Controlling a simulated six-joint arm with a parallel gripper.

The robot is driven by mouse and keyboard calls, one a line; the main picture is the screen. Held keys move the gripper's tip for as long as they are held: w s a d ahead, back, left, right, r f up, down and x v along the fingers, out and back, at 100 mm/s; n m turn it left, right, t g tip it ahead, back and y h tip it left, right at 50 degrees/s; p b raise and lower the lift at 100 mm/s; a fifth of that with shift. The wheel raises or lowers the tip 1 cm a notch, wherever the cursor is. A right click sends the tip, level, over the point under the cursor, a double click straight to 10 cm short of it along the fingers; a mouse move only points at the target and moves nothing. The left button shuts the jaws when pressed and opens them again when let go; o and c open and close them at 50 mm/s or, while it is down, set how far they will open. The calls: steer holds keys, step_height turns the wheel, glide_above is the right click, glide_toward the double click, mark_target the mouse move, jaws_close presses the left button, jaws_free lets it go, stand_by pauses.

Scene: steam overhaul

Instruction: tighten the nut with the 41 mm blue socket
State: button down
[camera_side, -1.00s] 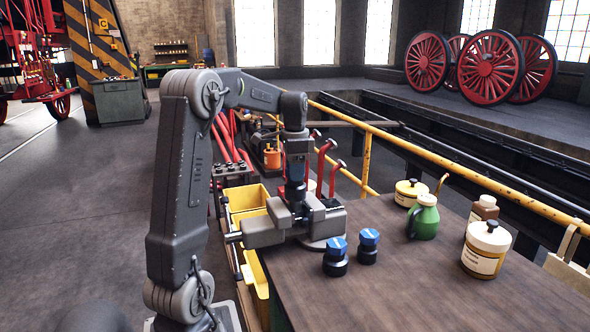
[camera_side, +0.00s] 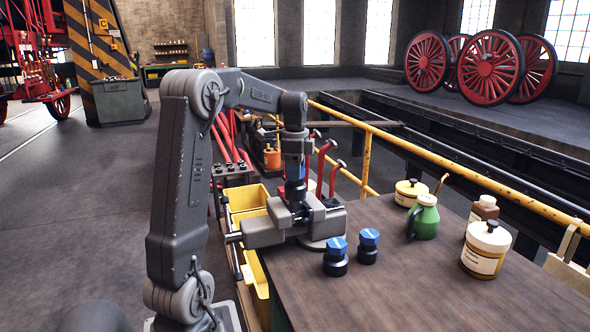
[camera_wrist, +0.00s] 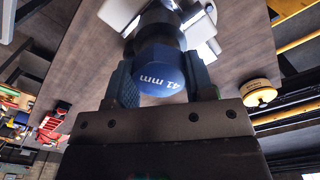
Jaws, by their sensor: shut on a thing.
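My gripper (camera_side: 296,184) points down over the grey vise (camera_side: 272,228) at the left end of the bench. In the wrist view my gripper (camera_wrist: 165,88) is shut on the blue socket (camera_wrist: 163,72), whose cap reads "41 mm". The socket's dark lower end points at the vise (camera_wrist: 202,25). The nut is hidden under the socket and gripper, so I cannot tell whether the socket sits on it. Two other blue-topped sockets stand upright on the bench, one nearer (camera_side: 336,258) and one farther (camera_side: 368,246).
The wooden bench (camera_side: 420,285) is clear in the middle. A yellow railing (camera_side: 450,168) runs behind. Yellow bins (camera_side: 249,200) hang at the left.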

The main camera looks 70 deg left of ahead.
steer(key=shift+r, duration=2.15)
steer(key=shift+r, duration=2)
